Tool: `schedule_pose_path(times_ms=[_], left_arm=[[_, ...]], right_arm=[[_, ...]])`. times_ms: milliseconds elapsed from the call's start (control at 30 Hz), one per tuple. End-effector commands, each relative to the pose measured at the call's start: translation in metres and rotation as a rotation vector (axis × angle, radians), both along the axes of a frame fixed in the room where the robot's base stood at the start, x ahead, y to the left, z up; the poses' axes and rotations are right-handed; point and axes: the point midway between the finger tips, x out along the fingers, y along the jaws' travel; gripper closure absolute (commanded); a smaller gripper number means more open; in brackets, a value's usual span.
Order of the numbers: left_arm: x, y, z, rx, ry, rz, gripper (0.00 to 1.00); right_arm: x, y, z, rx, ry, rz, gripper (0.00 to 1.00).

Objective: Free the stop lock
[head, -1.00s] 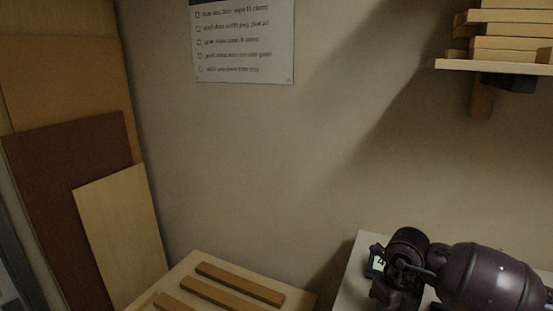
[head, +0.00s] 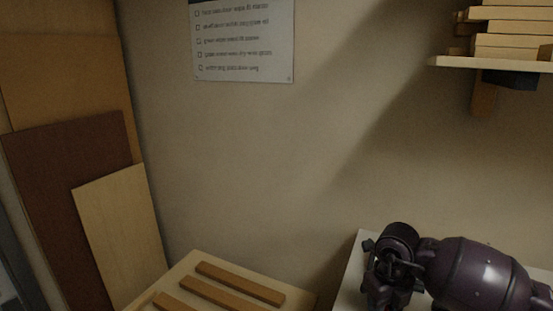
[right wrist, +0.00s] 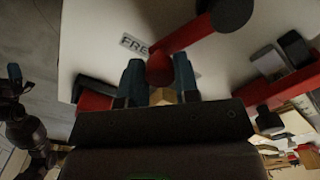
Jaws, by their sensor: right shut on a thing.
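In the right wrist view, a red bar with a dark round end (right wrist: 232,12) lies over a white panel (right wrist: 110,40). Its lower end is a rounded red part (right wrist: 160,69) between the two teal fingers of my right gripper (right wrist: 159,80), which is shut on it. A label reading "FRE…" (right wrist: 134,44) is on the panel beside the bar, partly covered. In the head view my right arm hangs over a white surface (head: 349,280) at the lower right, with the fingertips hidden. A dark arm end, seemingly my left gripper (right wrist: 14,80), shows small at the left of the wrist view; its fingers are unclear.
Another red part (right wrist: 280,88) with a grey block (right wrist: 294,48) stands to the right of the gripper, and a dark block (right wrist: 93,92) to its left. A slatted wooden top (head: 215,287) is left of the white surface. A shelf (head: 490,64) holds stacked boards.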

Motion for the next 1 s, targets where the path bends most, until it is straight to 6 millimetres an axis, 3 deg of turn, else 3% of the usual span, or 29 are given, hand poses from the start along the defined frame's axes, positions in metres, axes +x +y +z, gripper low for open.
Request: schedule_pose_path(times_ms=[767,1000], left_arm=[[0.001,-0.001,-0.005,0.0,-0.001,-0.002,0.12],[-0.006,0.0,-0.01,0.001,0.015,0.001,0.12]], right_arm=[[0.016,0.013,0.0,0.002,0.0,0.001,0.77],[0.016,0.013,0.0,0.001,-0.001,0.001,0.4]])
